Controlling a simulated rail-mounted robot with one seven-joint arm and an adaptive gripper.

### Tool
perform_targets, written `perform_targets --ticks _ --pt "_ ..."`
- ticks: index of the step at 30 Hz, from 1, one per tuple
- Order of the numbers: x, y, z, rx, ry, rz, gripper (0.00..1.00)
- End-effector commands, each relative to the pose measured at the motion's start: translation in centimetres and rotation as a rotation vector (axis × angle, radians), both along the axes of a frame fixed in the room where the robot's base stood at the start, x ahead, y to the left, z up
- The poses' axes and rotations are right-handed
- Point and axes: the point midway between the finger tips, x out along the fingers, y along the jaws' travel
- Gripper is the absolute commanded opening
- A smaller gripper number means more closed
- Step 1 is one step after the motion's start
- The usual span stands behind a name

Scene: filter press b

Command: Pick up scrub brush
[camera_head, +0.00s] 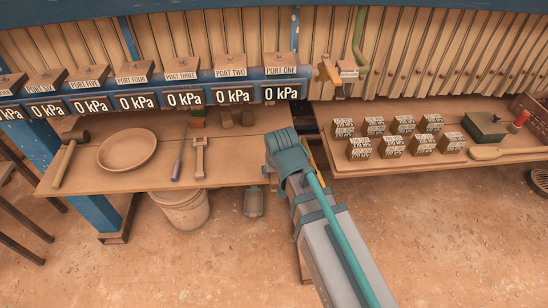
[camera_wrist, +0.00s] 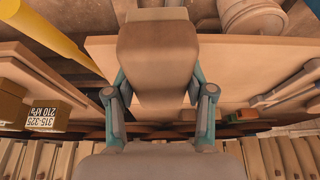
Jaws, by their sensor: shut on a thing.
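My gripper (camera_head: 287,158) is in front of the gap between the left table and the right shelf. In the wrist view its two teal fingers (camera_wrist: 160,105) are shut on a plain brown block (camera_wrist: 158,55), one finger on each side. I cannot tell for certain that this block is the scrub brush, as no bristles show clearly. In the head view my gripper mostly hides it. A tan handled thing (camera_head: 492,153), perhaps a brush or paddle, lies at the right shelf's front edge.
The left table (camera_head: 225,173) holds a mallet (camera_head: 66,152), a bowl (camera_head: 128,150), a screwdriver (camera_head: 177,166), a wrench (camera_head: 199,158) and small blocks. Labelled blocks (camera_head: 388,147) and a green box (camera_head: 484,127) stand on the right shelf. Pressure gauges (camera_head: 184,98) overhang the left table. A bucket (camera_head: 181,210) stands below.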

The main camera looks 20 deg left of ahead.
Motion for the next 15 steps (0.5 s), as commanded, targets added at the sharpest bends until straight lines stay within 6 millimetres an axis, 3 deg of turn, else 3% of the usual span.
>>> perform_targets --ticks 1,7,15 --pt "-1.7 -0.9 -0.2 0.0 -0.001 0.001 0.15" --pt "-5.4 -2.6 -0.2 0.001 -0.003 0.001 0.15" --pt "-4.8 -2.0 -0.8 0.002 -0.005 0.0 0.15"
